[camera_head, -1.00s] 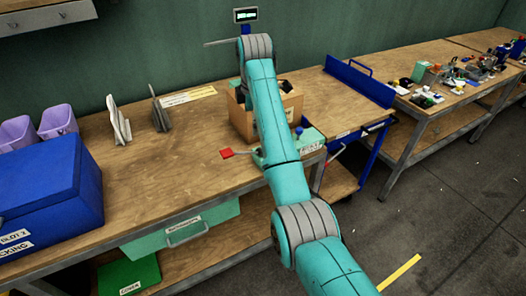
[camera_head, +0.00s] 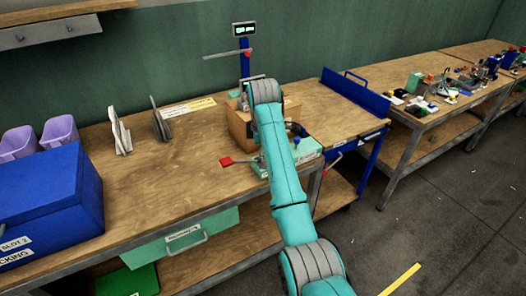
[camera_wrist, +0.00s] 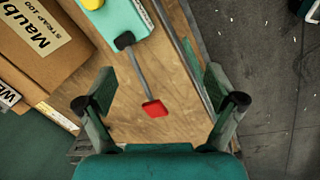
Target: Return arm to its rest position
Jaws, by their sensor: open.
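My gripper (camera_wrist: 162,95) shows in the wrist view with its two fingers wide apart and nothing between the tips. Below it in that view lie the wooden bench top (camera_wrist: 180,110) and a lever with a red square end (camera_wrist: 154,108). My teal arm reaches over the bench in the head view, and my gripper is hidden there behind the arm. The lever's red end (camera_head: 226,161) also shows in the head view, left of the arm, at a teal press base (camera_head: 305,152). A cardboard box (camera_head: 238,122) stands partly behind the arm.
A blue crate (camera_head: 50,205) and purple bins (camera_head: 58,132) stand at the left. Grey upright plates (camera_head: 120,133) stand near the wall. A blue post with a small display (camera_head: 244,30) rises behind the arm. The bench's left middle is clear. A blue panel (camera_head: 355,95) stands at the right.

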